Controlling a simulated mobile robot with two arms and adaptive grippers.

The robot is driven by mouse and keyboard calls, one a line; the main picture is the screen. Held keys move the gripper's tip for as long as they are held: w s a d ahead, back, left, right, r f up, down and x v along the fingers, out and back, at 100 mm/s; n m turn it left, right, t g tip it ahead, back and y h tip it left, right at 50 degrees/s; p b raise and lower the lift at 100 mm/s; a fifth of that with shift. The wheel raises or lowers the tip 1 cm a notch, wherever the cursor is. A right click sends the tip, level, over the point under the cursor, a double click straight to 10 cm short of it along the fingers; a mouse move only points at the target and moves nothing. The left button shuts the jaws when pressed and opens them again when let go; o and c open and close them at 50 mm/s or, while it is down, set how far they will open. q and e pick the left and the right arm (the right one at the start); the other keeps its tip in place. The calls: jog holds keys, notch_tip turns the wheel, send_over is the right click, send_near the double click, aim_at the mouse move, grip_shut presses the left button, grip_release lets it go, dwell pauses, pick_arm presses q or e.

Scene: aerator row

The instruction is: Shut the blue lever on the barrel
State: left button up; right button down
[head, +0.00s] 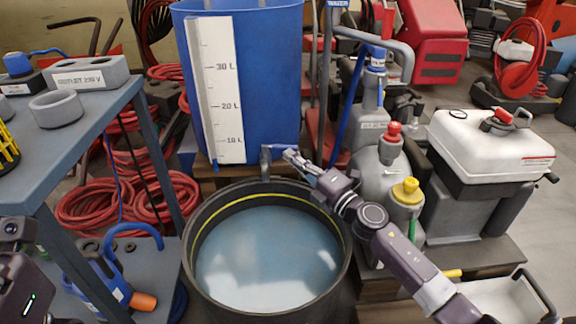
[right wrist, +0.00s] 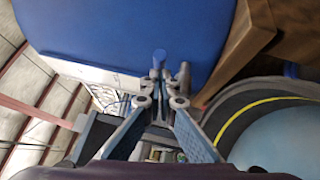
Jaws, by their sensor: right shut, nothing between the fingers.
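The blue barrel (head: 265,75) stands on a wooden support behind the round tub; its wall fills the top of the right wrist view (right wrist: 120,30). A grey tap (head: 265,162) comes out low on its front, above the tub's rear rim. The blue lever (head: 280,147) points right from the tap, roughly level. In the right wrist view a blue rounded piece, apparently the lever (right wrist: 158,60), is just beyond the fingertips. My right gripper (head: 291,155) is shut and empty at the lever's right end; whether it touches is unclear. My left gripper is not clearly shown.
The black tub (head: 199,285) holds bluish water below the tap. A grey bottle with a red cap (head: 392,150) and one with a yellow cap (head: 406,205) stand close to my right arm. A white tank (head: 492,145) is further right, a grey table (head: 95,100) left.

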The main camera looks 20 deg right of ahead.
jog(key=shift+w+d+n+y+b, duration=0.3)
jog(key=shift+y, duration=0.2)
jog(key=shift+w+d, duration=0.2)
jog(key=shift+d, duration=0.05)
dwell(0.4)
notch_tip(320, 180, up, 10)
dwell(0.6)
